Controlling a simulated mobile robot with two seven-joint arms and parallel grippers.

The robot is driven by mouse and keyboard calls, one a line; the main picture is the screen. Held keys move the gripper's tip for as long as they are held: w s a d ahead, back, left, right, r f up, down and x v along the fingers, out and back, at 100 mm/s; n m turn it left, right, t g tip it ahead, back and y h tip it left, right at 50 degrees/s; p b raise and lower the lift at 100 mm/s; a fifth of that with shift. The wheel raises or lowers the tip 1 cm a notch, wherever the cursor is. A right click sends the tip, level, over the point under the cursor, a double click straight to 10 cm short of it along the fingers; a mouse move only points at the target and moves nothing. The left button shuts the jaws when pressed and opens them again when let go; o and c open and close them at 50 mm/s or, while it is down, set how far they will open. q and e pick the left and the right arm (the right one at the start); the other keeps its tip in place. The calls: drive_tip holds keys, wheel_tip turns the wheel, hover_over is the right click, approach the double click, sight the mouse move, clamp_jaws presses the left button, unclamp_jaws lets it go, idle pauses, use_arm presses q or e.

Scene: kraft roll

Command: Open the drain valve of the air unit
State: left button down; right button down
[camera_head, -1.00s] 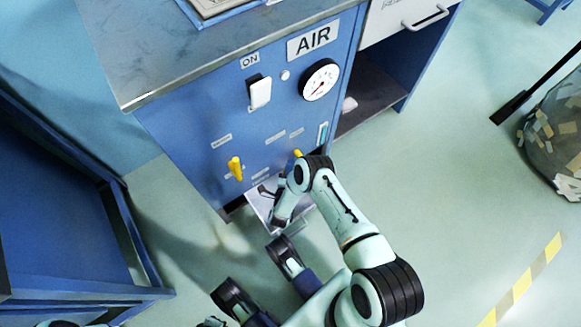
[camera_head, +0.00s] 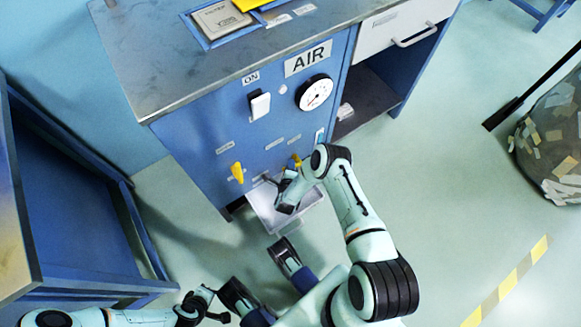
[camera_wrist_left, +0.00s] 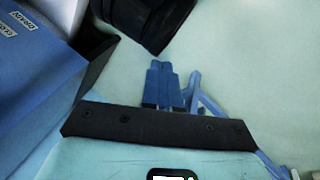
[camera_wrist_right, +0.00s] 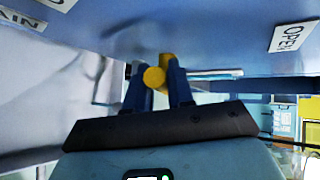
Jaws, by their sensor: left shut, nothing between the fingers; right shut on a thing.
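The air unit (camera_head: 205,135) is a blue cabinet with an AIR label, a gauge and a white switch. Low on its front, a yellow drain valve handle (camera_head: 296,161) shows beside my right gripper (camera_head: 284,178). The handle's exact angle is hard to tell. My left gripper (camera_head: 214,304) is low at the bottom left, away from the unit; its fingers (camera_wrist_left: 163,85) are shut and empty.
Another yellow handle (camera_head: 237,172) is further left on the panel. A pale tray (camera_head: 290,222) sits below the valve. A blue frame (camera_head: 90,230) stands at left. A bag of scraps (camera_head: 553,150) is at right. Floor between is clear.

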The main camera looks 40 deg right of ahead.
use_arm(q)
drive_tip(key=shift+s+d+r+g+p, duration=0.15)
drive_tip(key=shift+s+d+r, duration=0.1)
drive_tip(key=shift+s, duration=0.2)
drive_tip(key=shift+s+d+r+g+p, duration=0.15)
drive_tip(key=shift+s+r, duration=0.1)
drive_tip(key=shift+s, duration=0.15)
use_arm(e)
drive_tip(key=shift+d+r+m+y, duration=0.2)
drive_tip(key=shift+r+m+y, duration=0.1)
drive_tip(key=shift+y, duration=0.1)
drive_tip(key=c, duration=1.1)
unclamp_jaws()
use_arm(q)
drive_tip(key=s+d+r+g+h+p, duration=0.1)
drive_tip(key=s+d+r+g+p, duration=0.1)
drive_tip(key=s+d+r+p, duration=0.1)
drive_tip(key=s+r+p, duration=0.1)
drive_tip(key=s+r, duration=0.1)
drive_tip(key=s, duration=0.1)
drive_tip(key=shift+m, duration=0.3)
use_arm(e)
drive_tip(key=v, duration=1.3)
drive_tip(key=shift+r, duration=0.2)
use_arm(q)
drive_tip(key=shift+s, duration=0.1)
use_arm(e)
drive_tip(key=shift+a, duration=0.1)
